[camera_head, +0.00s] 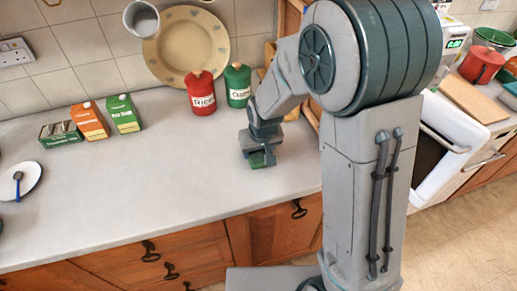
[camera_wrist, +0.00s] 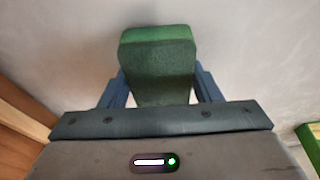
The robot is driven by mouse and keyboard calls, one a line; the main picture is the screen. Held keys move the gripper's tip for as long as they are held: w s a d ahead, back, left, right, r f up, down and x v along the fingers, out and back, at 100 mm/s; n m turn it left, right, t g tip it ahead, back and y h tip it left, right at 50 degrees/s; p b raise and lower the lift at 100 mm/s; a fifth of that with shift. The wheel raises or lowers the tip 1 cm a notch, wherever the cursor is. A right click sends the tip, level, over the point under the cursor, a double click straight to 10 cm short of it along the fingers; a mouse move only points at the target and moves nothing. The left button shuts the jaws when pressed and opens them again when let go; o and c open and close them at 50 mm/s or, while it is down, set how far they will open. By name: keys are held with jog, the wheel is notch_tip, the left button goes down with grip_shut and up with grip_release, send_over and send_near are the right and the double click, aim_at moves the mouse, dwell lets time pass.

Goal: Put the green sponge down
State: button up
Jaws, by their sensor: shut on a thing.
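The green sponge (camera_wrist: 158,68) is between the two fingers of my gripper (camera_wrist: 160,88) in the wrist view, with a finger against each side. In the head view my gripper (camera_head: 259,158) points down at the worktop, and the sponge (camera_head: 261,161) shows as a small green patch at its fingertips. The sponge is at or just above the grey worktop (camera_head: 170,180); I cannot tell whether it touches. My gripper is shut on the sponge.
A red canister (camera_head: 202,95) and a green canister (camera_head: 238,86) stand behind my gripper. An orange carton (camera_head: 90,121), a green carton (camera_head: 123,114) and a small box (camera_head: 61,135) stand further left. A white plate with a spoon (camera_head: 20,181) lies far left. The worktop between is clear.

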jog(key=shift+f, duration=0.2)
jog(key=o, duration=1)
jog(key=shift+r, duration=0.15)
jog(key=shift+r, duration=0.45)
jog(key=a+v, duration=0.1)
jog(key=v, duration=1)
jog(key=s+d+r+m, duration=0.1)
jog(key=s+d, duration=0.3)
jog(key=s, duration=0.1)
jog(key=s+d+r+m, duration=0.1)
jog(key=s+d, duration=0.4)
jog(key=s+d+r+m, duration=0.1)
jog(key=s+d, duration=0.4)
jog(key=s, duration=0.1)
jog(key=shift+r+h+b, duration=0.3)
jog(key=shift+h, duration=0.1)
